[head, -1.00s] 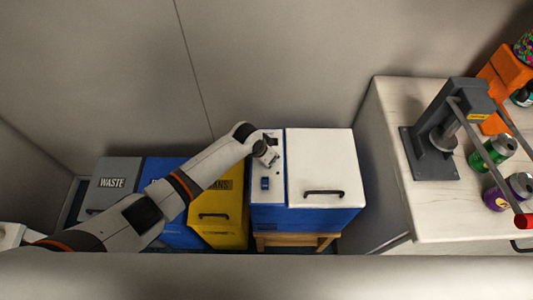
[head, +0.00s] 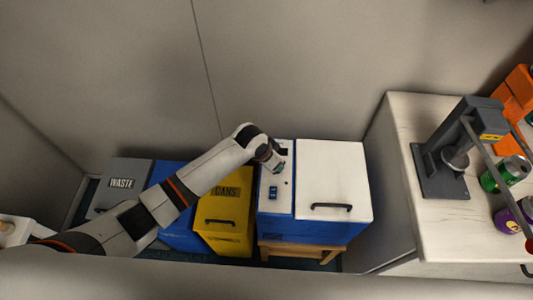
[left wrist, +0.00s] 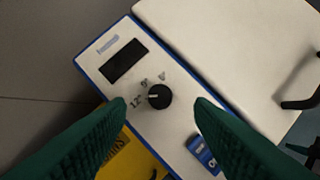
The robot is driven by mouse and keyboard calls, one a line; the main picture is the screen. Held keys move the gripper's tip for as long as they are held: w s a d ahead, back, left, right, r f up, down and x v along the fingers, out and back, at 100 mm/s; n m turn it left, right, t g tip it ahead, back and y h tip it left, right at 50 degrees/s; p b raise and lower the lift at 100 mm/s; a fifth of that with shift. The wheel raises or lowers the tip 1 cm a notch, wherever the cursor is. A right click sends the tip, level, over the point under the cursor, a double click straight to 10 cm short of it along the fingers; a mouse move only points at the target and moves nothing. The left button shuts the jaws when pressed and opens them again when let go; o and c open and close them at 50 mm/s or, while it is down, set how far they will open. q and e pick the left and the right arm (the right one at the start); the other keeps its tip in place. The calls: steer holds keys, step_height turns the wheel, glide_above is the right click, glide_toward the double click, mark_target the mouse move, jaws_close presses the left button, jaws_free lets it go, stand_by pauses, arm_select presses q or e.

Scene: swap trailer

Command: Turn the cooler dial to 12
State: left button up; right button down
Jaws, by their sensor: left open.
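The cooler (head: 334,178) is a blue box with a white lid and a white control panel strip at its left. Its black round dial (left wrist: 159,96) sits on the panel in the left wrist view, with a small white mark pointing left. The labels 12° and 9° stand beside the dial, with a third label less readable. My left gripper (head: 277,165) is over the panel. In the left wrist view its green fingers (left wrist: 160,107) are open, one on each side of the dial and apart from it. My right gripper is not in view.
A dark display (left wrist: 124,60) and a blue switch (left wrist: 203,154) flank the dial on the panel. A yellow cans bin (head: 226,232) and grey waste bin (head: 121,183) stand left. A counter (head: 455,220) with a grey press (head: 450,160) stands right.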

arm_select(q)
steer(key=v, duration=0.7)
steer(key=shift+s, duration=0.15)
steer(key=s+a+r+n+y, duration=0.1)
steer(key=s+a+n, duration=0.2)
steer(key=s+a, duration=0.75)
steer(key=s+a+r+n+y, duration=0.15)
steer(key=s+a+n, duration=0.4)
steer(key=s, duration=0.85)
step_height(320, 180, down, 28)
steer(key=s+a+m+g, duration=0.1)
steer(key=m, duration=0.1)
steer(key=s+a+f+g, duration=0.1)
steer(key=s+a+f, duration=0.2)
steer(key=s+f, duration=1.1)
steer(key=shift+s+f, duration=0.35)
steer(key=shift+s, duration=0.75)
